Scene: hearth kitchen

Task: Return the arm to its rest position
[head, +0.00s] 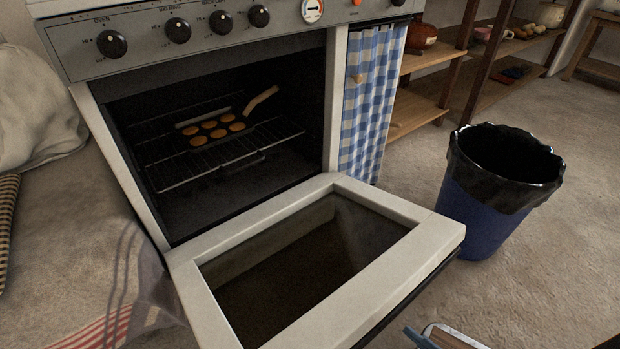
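My gripper does not show clearly in the head view. A blue and silver part (447,338) is cut off by the bottom edge, right of the oven door; I cannot tell what it is. The oven (330,130) stands open, its door (436,234) folded down flat towards me. Inside, a tray (222,144) with several round golden pieces (198,141) rests on the wire rack (180,184). A light wooden stick-like piece (261,100) slants up at the tray's right end. Nothing is seen touching the tray or the door.
A blue bin (478,212) with a black liner (508,186) stands right of the open door. A checked blue curtain (369,100) hangs beside the oven. Wooden shelves (414,112) stand behind. A striped cloth (110,325) lies at lower left. The floor (575,270) right of the bin is clear.

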